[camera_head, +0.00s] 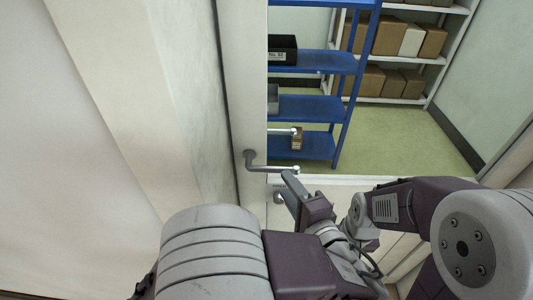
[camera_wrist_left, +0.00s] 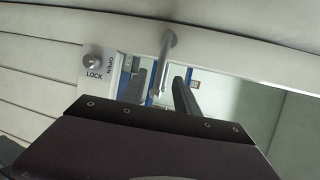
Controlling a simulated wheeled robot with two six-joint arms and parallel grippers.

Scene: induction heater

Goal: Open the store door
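The store door (camera_head: 240,90) is a pale door with a large glass window, and it looks shut. Its metal lever handle (camera_head: 268,168) sticks out from the left stile and points right. In the left wrist view the handle (camera_wrist_left: 166,60) hangs down, its rounded end near my fingers. My left gripper (camera_head: 291,186) is at the free end of the lever. In the left wrist view my left gripper (camera_wrist_left: 160,98) looks open, with dark fingers on either side of the lever end; contact is unclear. My right gripper is not seen.
Through the glass I see a blue shelf (camera_head: 310,105) with dark bins, white shelves (camera_head: 445,60) with cardboard boxes, and a green floor (camera_head: 410,135). A pale wall (camera_head: 130,70) stands close on the left.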

